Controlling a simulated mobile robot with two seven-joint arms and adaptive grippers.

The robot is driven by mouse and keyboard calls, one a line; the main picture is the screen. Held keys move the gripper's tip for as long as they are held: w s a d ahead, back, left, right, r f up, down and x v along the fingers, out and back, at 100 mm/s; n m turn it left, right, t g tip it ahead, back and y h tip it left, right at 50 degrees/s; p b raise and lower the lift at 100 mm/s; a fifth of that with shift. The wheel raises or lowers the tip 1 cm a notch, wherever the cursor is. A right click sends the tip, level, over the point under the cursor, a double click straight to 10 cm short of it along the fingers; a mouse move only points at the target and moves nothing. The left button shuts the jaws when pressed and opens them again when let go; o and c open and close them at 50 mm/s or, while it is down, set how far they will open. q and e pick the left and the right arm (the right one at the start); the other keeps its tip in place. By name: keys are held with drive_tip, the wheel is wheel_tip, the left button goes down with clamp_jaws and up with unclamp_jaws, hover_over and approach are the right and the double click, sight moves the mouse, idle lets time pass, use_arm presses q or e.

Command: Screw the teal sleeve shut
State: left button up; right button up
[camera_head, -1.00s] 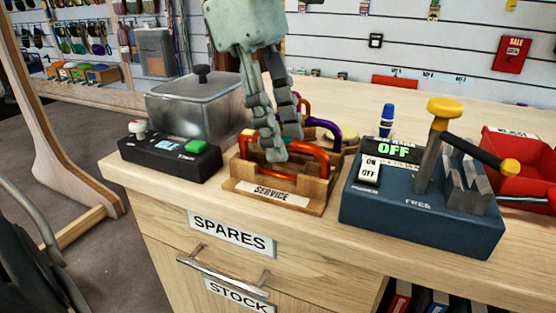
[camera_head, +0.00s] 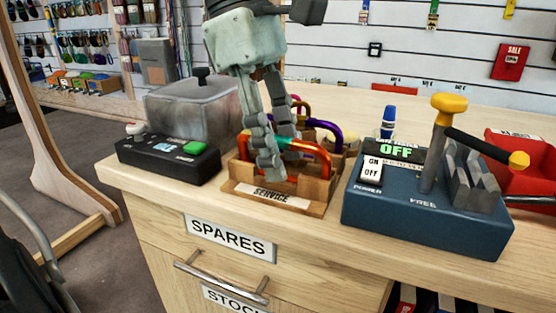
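The teal sleeve (camera_head: 288,143) shows on the top bar of an orange carabiner (camera_head: 315,150), which stands in the wooden service rack (camera_head: 308,206). My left gripper (camera_head: 279,156) points down over the rack. Its near finger is in front of the carabiner, just left of the visible teal part, and its far finger goes down behind it. The fingers are apart, with a gap between them. The near finger hides part of the carabiner and perhaps part of the sleeve. Contact with the sleeve cannot be told. My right gripper is not in view.
Purple (camera_head: 325,128) and other coloured carabiners stand behind the orange one. A black box with a green button (camera_head: 195,147) and a lidded clear bin (camera_head: 190,105) are left. A blue device reading OFF (camera_head: 425,215) and a red bin (camera_head: 535,165) are right.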

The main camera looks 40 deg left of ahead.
use_arm(q)
drive_tip(key=shift+s+d, duration=0.15)
drive_tip(key=shift+s, duration=0.3)
drive_tip(key=shift+r, duration=0.15)
drive_tip(key=shift+r+p, duration=1.1)
drive_tip(key=shift+r, duration=0.2)
drive_tip(key=shift+w, duration=0.1)
drive_tip(key=shift+w+a, duration=0.2)
drive_tip(key=shift+w, duration=0.5)
drive_tip(key=shift+f, duration=0.15)
